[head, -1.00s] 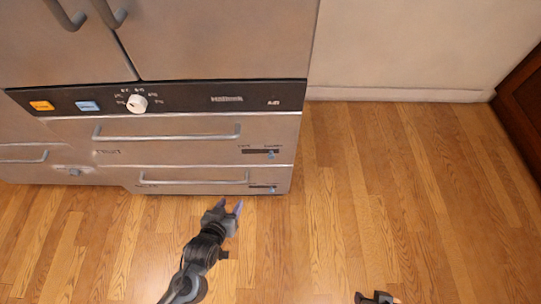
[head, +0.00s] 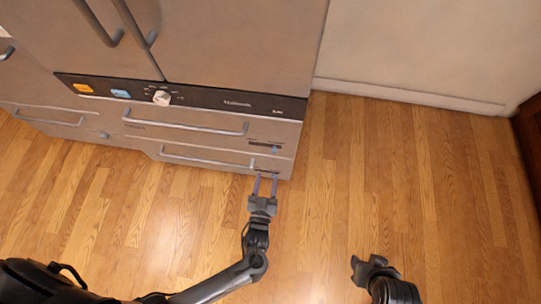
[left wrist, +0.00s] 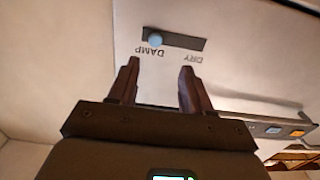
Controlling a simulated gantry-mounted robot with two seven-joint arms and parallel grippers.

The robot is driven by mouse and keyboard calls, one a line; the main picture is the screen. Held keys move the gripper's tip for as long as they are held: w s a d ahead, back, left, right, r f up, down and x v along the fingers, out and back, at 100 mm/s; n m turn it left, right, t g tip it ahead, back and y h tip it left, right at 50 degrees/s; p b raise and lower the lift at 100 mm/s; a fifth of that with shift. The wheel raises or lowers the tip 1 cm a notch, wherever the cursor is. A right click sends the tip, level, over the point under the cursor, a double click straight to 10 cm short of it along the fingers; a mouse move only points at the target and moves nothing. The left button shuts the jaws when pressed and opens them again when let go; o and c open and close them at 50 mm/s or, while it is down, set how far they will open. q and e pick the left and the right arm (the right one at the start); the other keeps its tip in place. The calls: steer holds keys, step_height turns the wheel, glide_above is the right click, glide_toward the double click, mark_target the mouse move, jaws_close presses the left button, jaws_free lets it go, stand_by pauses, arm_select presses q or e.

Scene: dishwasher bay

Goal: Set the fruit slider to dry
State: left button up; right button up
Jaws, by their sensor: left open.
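The dishwasher-bay front has two stacked drawers, each with a slider at its right end. The upper drawer's slider (head: 264,145) shows a blue knob; the lower one is partly hidden behind my left fingers. I cannot read which drawer is marked fruit. In the left wrist view, upside down, a dark slider track (left wrist: 185,42) has a round blue knob (left wrist: 155,40) at its DAMP end, with DRY at the other end. My left gripper (head: 266,183) is open and empty, its fingers pointing at the lower drawer's right end. My right gripper (head: 362,266) is low right; its jaws are unclear.
Bar handles (head: 185,123) cross the drawers. Above them is a dark control panel (head: 205,96) with a white dial (head: 161,98), an orange button (head: 84,88) and a blue button (head: 121,93). The wooden floor (head: 440,180) to the right is clear.

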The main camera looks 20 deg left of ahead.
mark_target(274, 152)
arm_select(q)
steer(key=d+b+x, duration=0.1)
steer(key=b+x, duration=0.2)
steer(key=x, duration=0.6)
steer(key=shift+w, duration=0.35)
arm_select(e)
steer(key=f, duration=0.2)
steer(key=d+f, duration=0.1)
steer(key=shift+w+d, duration=0.1)
steer(key=shift+w, duration=0.3)
arm_select(q)
steer(key=shift+a, duration=0.1)
steer(key=shift+s, duration=0.1)
steer(key=shift+c, duration=0.9)
jaws_close()
